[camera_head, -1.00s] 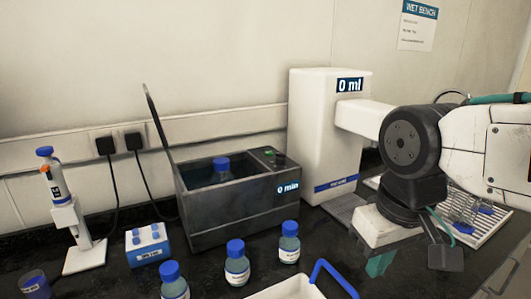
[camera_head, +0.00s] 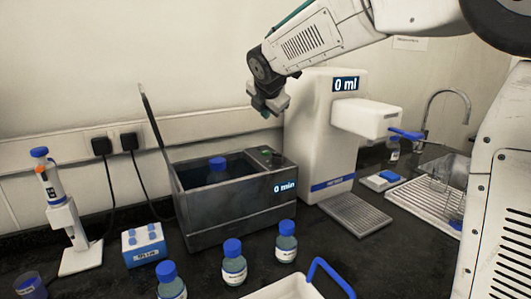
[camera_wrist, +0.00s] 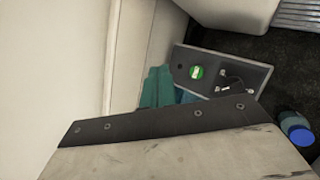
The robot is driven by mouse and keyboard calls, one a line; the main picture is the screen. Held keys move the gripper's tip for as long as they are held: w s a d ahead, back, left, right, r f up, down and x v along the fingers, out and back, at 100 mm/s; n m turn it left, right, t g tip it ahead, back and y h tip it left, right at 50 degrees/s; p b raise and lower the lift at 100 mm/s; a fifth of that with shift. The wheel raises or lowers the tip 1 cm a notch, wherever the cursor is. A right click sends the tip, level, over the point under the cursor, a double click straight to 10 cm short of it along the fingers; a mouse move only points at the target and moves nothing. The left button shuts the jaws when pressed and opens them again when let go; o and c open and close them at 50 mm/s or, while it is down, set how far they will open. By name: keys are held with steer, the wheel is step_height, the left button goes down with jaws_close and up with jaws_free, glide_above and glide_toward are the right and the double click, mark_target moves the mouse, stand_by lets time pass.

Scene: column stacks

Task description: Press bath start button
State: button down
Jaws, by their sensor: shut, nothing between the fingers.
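The bath (camera_head: 240,215) is a dark grey open-topped box on the bench, its display reading "0 min". Its lid (camera_head: 158,125) stands up at the left side. A bottle with a blue cap (camera_head: 217,163) stands inside. The green start button (camera_head: 266,150) is on the bath's top right panel, and it shows in the wrist view as a round green disc (camera_wrist: 196,72) beside a dark knob. My gripper (camera_head: 268,110) is shut and empty, above the panel and apart from it. Its teal fingertips (camera_wrist: 158,88) show left of the button in the wrist view.
A white dispenser (camera_head: 315,140) reading "0 ml" stands close right of the bath. Several blue-capped bottles (camera_head: 233,265) stand in front. A pipette on a stand (camera_head: 70,225) and a blue-and-white rack (camera_head: 143,245) are at the left. The air above the bath is otherwise free.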

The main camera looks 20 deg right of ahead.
mark_target(265, 153)
steer(key=shift+w+f, duration=0.1)
stand_by(0.3)
steer(key=shift+f, duration=4.3)
steer(key=shift+f, duration=0.1)
steer(key=shift+f, duration=0.3)
steer(key=shift+f, duration=0.45)
steer(key=shift+r, duration=0.9)
